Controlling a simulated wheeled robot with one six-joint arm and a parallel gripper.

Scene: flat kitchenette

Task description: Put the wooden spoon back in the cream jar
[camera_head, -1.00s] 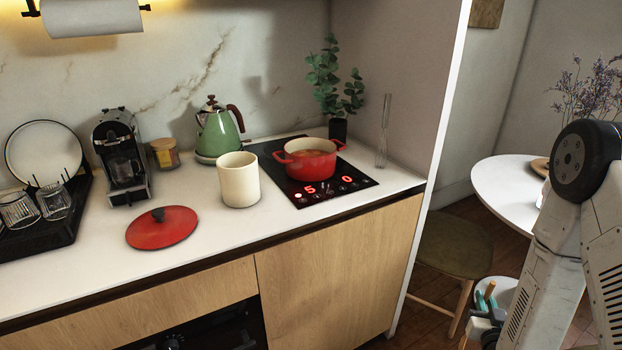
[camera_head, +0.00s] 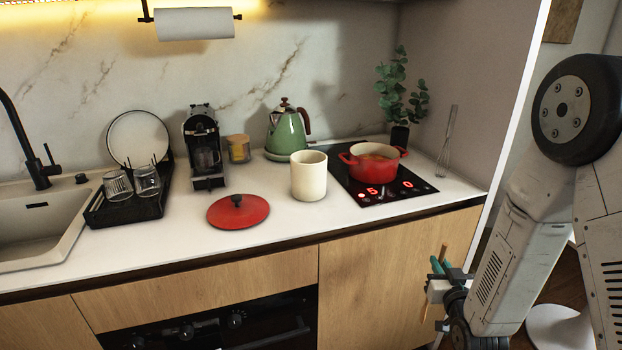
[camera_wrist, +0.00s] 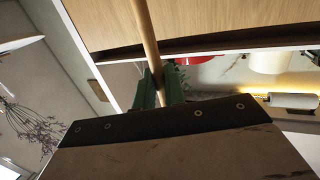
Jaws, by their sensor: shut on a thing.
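The cream jar (camera_head: 309,177) stands upright on the white counter, left of the hob. Its mouth faces up, and its inside bottom is hidden. My gripper (camera_head: 437,270) is low at the right, in front of the cabinet and below counter height, well away from the jar. Its teal fingers are shut on the wooden spoon (camera_head: 443,252), whose thin handle sticks up above them. In the wrist view the spoon (camera_wrist: 147,38) runs between the fingers (camera_wrist: 158,92). The spoon's far end is out of that view. A cream shape there, likely the jar (camera_wrist: 270,62), shows beyond the counter edge.
A red pot (camera_head: 374,163) sits on the lit hob (camera_head: 400,190). A red lid (camera_head: 240,212) lies left of the jar. A green kettle (camera_head: 287,132) stands behind it, and a whisk (camera_head: 447,142) at the right. The counter strip before the jar is clear.

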